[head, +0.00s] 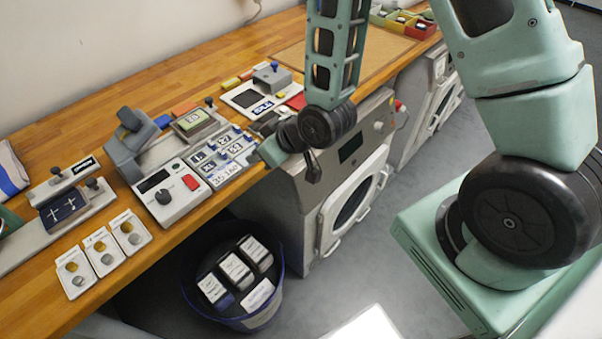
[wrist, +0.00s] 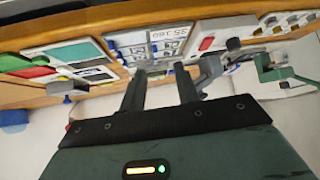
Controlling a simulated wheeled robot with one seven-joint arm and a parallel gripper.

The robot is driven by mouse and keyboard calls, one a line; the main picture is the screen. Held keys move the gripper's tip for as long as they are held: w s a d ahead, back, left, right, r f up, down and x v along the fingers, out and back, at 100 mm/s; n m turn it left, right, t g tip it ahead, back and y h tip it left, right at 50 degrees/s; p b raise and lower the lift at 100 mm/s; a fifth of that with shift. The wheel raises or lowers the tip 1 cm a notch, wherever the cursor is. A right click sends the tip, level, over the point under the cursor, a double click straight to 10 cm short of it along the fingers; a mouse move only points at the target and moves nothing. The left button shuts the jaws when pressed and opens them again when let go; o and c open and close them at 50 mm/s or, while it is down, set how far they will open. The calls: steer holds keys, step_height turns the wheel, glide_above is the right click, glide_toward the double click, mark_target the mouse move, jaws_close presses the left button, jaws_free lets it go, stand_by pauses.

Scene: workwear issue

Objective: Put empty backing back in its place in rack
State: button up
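The rack (head: 222,158) stands on the bench's front part, with blue-clipped cards marked with letters and numbers in its slots. In the head view, the fingers are largely hidden by my wrist at the rack's right side. I cannot tell for sure which card is the empty backing. A green-bordered pale card (head: 194,121) lies on the grey stand behind the rack.
A control box with a red knob (head: 190,183) sits left of the rack. A grey press (head: 133,140) stands behind it. A blue-rimmed bin (head: 277,306) with white-labelled packs is on the floor below. White trays (head: 102,252) are at left. A washer (head: 352,193) stands under the bench.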

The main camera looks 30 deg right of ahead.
steer(key=s+a+r+n+g+h, duration=0.1)
steer(key=s+r+g+h, duration=0.1)
steer(key=s+r+g, duration=0.2)
steer(key=s+a+r+n+g+h, duration=0.1)
steer(key=s+r+g+h, duration=0.1)
steer(key=s+r, duration=0.9)
steer(key=s+g, duration=0.1)
steer(key=s, duration=0.5)
steer(key=shift+s+g, duration=0.35)
steer(key=shift+g, duration=0.05)
steer(key=shift+a, duration=0.1)
step_height(320, 180, down, 5)
steer(key=b, duration=0.4)
steer(key=shift+r+b, duration=0.2)
steer(key=shift+b, duration=0.15)
